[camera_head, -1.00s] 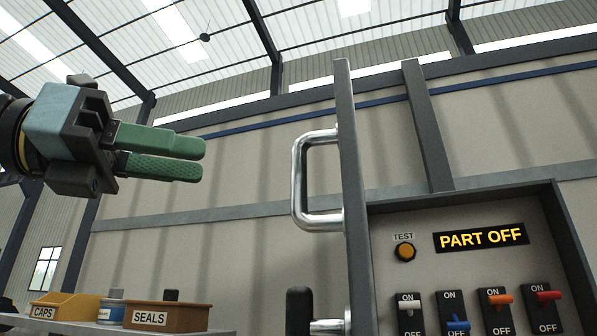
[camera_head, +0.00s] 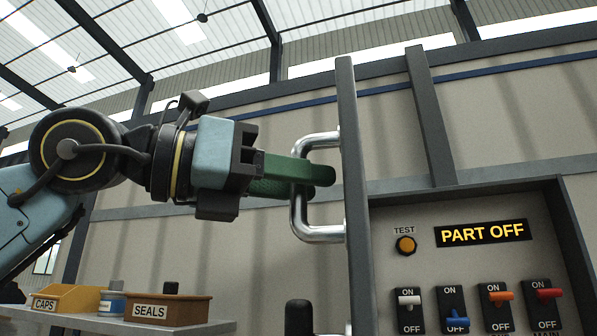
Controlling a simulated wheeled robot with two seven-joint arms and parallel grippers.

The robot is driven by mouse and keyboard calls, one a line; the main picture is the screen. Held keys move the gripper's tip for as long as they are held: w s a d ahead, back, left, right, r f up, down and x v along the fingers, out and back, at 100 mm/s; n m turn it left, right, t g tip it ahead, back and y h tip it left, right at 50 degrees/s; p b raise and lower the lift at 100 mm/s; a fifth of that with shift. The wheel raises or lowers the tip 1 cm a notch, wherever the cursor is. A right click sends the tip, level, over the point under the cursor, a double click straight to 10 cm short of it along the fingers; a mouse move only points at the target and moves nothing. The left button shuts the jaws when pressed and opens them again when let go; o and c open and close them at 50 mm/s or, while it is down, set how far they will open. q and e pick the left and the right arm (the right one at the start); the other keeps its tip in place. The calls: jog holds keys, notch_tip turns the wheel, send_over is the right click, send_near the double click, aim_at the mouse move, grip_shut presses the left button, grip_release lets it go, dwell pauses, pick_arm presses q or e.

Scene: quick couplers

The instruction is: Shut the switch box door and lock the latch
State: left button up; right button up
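The switch box door (camera_head: 358,200) stands open, seen nearly edge-on at the box's left side. A shiny metal handle (camera_head: 320,234) sticks out to the left from it. My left gripper (camera_head: 312,178) is at this handle, its green fingers level and pointing right. One finger crosses in front of the upright bar; the other is partly hidden. I cannot tell whether they press on the bar. The switch box (camera_head: 480,262) shows its inside. A black knob (camera_head: 299,318) at the bottom edge, perhaps the latch's, is cut off. My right gripper is not in view.
Inside the box are an orange test button (camera_head: 405,245), a lit "PART OFF" display (camera_head: 483,233) and several coloured switches. At lower left, a shelf (camera_head: 120,326) bears a yellow CAPS bin (camera_head: 75,298), a brown SEALS bin (camera_head: 165,310) and a can (camera_head: 112,303).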

pick_arm(q)
grip_shut()
jog(key=shift+d, duration=0.2)
dwell(0.3)
